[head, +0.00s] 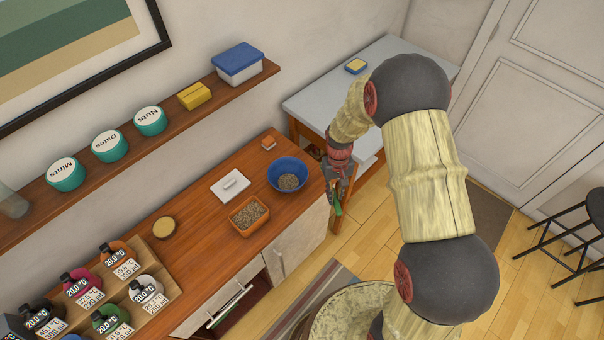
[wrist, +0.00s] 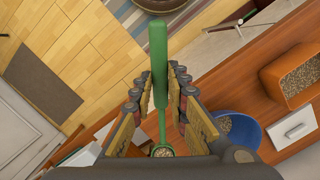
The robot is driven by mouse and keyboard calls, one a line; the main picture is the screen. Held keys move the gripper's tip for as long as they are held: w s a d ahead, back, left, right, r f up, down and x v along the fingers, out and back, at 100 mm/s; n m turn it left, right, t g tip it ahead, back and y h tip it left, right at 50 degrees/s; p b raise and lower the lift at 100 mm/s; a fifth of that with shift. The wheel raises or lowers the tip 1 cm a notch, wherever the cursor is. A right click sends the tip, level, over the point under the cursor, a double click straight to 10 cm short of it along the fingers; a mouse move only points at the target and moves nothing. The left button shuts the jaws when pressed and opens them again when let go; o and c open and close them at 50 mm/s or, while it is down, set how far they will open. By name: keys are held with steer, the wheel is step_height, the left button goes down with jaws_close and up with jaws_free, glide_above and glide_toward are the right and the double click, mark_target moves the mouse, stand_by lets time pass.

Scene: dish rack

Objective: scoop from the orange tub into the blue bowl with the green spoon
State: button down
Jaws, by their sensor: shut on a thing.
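My gripper (head: 337,182) is shut on the green spoon (wrist: 159,65), just off the right end of the wooden counter. The spoon (head: 338,208) hangs beside the counter edge, over the floor. In the wrist view its handle runs between the fingers, and its small scoop end shows low in the picture with some grains in it. The blue bowl (head: 273,177) stands on the counter near that end, left of my gripper, with brown grains inside. The orange tub (head: 246,231) sits to its lower left near the front edge, holding similar grains. The bowl (wrist: 252,136) and tub (wrist: 269,82) also show in the wrist view.
A white slab with a handle (head: 222,193) and a round tan lid (head: 164,228) lie on the counter. A bottle rack (head: 150,255) stands at the left. A shelf (head: 100,155) with tubs runs above. A grey table (head: 310,98) stands behind; a drawer (head: 228,312) is open below.

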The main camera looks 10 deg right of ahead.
steer(key=s+d+r+n+p, duration=0.1)
steer(key=s+r+p, duration=0.3)
steer(key=p, duration=1.2)
steer(key=shift+s+d+r+n, duration=0.3)
steer(key=shift+s+d+r, duration=0.05)
steer(key=shift+s, duration=0.45)
steer(key=shift+p, duration=0.3)
